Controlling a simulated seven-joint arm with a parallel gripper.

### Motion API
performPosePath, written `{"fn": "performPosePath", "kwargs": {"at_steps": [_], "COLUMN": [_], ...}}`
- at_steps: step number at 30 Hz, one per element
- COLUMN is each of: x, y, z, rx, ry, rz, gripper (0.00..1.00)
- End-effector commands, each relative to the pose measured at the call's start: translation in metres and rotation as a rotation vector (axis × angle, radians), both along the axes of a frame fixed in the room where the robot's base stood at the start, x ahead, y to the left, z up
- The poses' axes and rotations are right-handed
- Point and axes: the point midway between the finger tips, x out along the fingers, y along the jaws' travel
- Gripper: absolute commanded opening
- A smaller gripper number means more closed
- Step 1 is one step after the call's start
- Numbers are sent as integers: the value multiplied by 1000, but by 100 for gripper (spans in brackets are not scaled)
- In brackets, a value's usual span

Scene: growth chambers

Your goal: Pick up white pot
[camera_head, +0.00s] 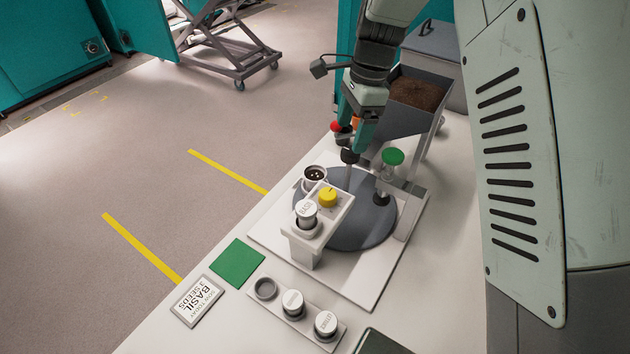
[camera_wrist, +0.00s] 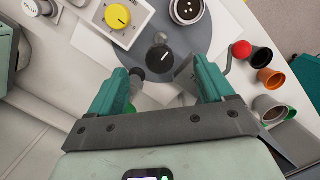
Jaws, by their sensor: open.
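A white pot (camera_head: 309,186) filled with dark soil, with several pale specks on top, stands at the left edge of the grey round plate, behind the white stand. Its rim shows at the top of the wrist view (camera_wrist: 205,12). My gripper (camera_head: 356,143) is open with teal fingers and points down over the far part of the plate, right of the pot and apart from it. In the wrist view my gripper (camera_wrist: 161,70) has a black knob (camera_wrist: 159,60) beyond the gap between its fingers, and nothing is held.
A white stand (camera_head: 322,218) with a yellow dial (camera_head: 327,197) and a white-capped bottle is close to the pot. A green-topped post (camera_head: 392,157) stands right. A red ball (camera_wrist: 242,49) and several small cups (camera_wrist: 262,57) are at the wrist view's right. A green mat (camera_head: 237,262) lies in front.

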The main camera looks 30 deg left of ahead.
Motion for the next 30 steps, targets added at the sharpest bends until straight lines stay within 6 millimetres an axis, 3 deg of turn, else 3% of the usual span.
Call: {"fn": "performPosePath", "kwargs": {"at_steps": [2,6,12,18,23,30], "x": [3,12,0,-13,-19,-16], "y": [8,35,69,89,94,93], "z": [7,17,-25,-60,-76,-112], "rx": [9,5,-65,-108,-117,-117], "ry": [-53,-210,-252,-224,-197,-191], "rz": [93,474,1165,1676,1849,1871], "gripper": [81,81,81,81,81,81]}}
